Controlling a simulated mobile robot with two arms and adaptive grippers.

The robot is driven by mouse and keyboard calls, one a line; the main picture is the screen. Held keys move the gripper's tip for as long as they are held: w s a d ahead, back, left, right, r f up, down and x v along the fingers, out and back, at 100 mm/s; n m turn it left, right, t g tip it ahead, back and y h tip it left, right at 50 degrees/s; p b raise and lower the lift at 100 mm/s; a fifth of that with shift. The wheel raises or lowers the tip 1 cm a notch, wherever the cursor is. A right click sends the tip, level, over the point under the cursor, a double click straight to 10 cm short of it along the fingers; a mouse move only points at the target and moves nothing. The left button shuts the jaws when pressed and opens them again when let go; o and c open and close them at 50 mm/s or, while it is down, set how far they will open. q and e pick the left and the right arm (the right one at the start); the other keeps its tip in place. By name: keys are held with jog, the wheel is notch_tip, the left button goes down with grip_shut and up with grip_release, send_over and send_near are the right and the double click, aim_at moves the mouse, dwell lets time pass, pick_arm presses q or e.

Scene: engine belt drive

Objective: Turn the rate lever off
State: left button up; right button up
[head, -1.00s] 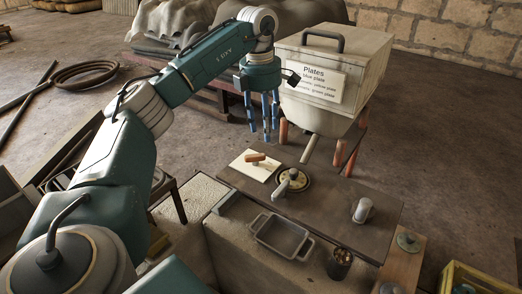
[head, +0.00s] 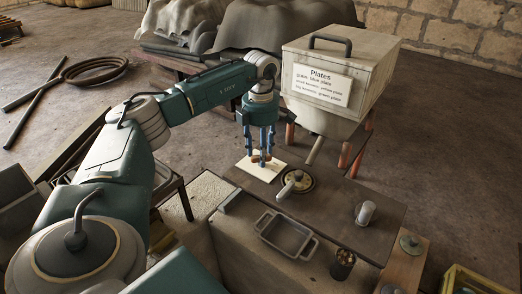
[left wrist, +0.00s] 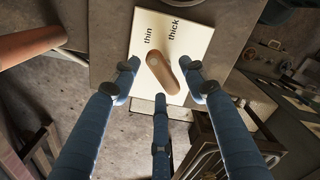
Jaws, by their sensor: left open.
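A short orange-brown lever (left wrist: 164,73) lies on a white plate (left wrist: 190,40) in the left wrist view, beside the printed words "thin" and "thick". In the head view the plate (head: 252,168) is at the left end of the dark bench, and the fingers partly hide its lever. My left gripper (head: 261,157) points down over this lever. In the left wrist view its open blue fingers (left wrist: 161,75) surround the lever; contact cannot be told. Another lever, pale-handled (head: 290,184), sits on a round dial to the right. No label reading "rate" is legible. My right gripper is out of view.
A hopper box labelled "Plates" (head: 318,85) stands behind the bench, with a chute reaching toward it. A grey tray (head: 286,236), a dark cup (head: 343,264) and a metal knob-like fitting (head: 365,212) are to the right and front.

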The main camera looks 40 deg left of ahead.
pick_arm(q)
grip_shut()
jog(key=shift+n, duration=0.3)
jog(key=n+p, duration=0.1)
jog(key=n, duration=0.3)
jog(key=shift+s+r, duration=0.1)
jog(key=shift+n+p, duration=0.55)
jog(key=shift+n, duration=1.65)
grip_release()
